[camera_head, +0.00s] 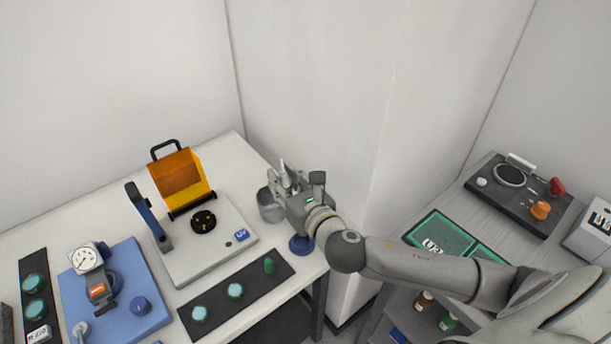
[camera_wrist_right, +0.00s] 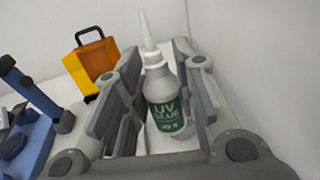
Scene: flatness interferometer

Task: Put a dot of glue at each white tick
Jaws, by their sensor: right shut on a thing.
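My right gripper (camera_head: 287,180) is at the right rear of the left table, beside a grey metal cup (camera_head: 270,207). It is shut on a white glue bottle (camera_wrist_right: 165,100) with a green "UV GLUE" label, upright between the fingers in the right wrist view. The nozzle points up. In the head view only a little of the bottle (camera_head: 283,165) shows between the fingers. A round black part (camera_head: 204,222) with small pale marks sits on a light grey plate labelled UV (camera_head: 190,259). The white ticks are too small to make out. My left gripper is not in view.
A dark strip with teal discs (camera_head: 235,290) lies in front. A blue base with a dial gauge (camera_head: 85,257) is at left. A blue knob (camera_head: 300,244) is below my wrist.

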